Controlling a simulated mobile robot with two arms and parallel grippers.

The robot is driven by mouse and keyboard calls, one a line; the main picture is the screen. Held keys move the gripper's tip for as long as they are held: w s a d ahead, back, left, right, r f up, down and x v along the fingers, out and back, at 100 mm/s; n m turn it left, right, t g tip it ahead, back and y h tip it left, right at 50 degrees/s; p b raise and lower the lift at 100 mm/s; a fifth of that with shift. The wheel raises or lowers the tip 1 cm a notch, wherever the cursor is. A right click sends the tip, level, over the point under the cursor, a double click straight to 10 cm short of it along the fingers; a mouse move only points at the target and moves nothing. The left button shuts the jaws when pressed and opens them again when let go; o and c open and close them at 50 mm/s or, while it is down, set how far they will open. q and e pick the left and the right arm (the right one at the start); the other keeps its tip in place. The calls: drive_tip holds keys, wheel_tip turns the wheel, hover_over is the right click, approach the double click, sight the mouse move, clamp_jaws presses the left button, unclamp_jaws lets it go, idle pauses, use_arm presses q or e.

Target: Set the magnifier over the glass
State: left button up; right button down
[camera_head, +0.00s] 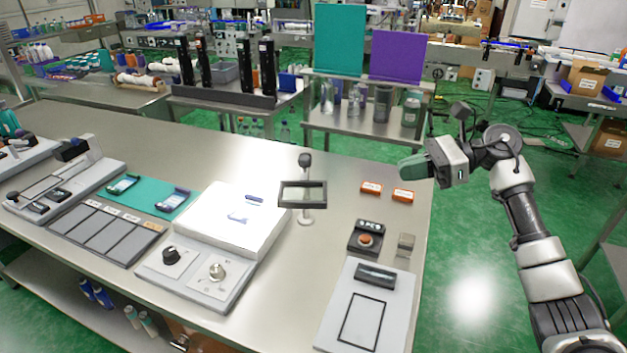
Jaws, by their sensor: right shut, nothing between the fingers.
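The magnifier (303,184) looks like a dark rectangular frame on an upright post with a black knob on top and a small round base. It stands on the metal table, just right of a raised white panel (216,216). A small clear, bluish piece lies on that panel and may be the glass (245,211). The magnifier's frame is beside the panel, not above this piece. My right gripper (414,166) is shut and empty, with its green fingertips above the table's right edge, well right of the magnifier. My left gripper is not in view.
Two orange blocks (371,188), a button box (366,238), a small grey block (406,242) and a white board (364,313) are on the right. A teal mat (147,198) and grey-slotted tray (103,232) lie left. The table behind the magnifier is clear.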

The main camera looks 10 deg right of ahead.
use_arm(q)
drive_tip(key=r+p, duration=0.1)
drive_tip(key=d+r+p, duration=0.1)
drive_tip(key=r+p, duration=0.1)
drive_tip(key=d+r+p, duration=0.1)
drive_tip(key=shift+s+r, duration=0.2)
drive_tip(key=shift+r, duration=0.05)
use_arm(e)
drive_tip(key=x, duration=1.3)
drive_tip(key=shift+a+r, duration=0.2)
drive_tip(key=shift+r, duration=0.05)
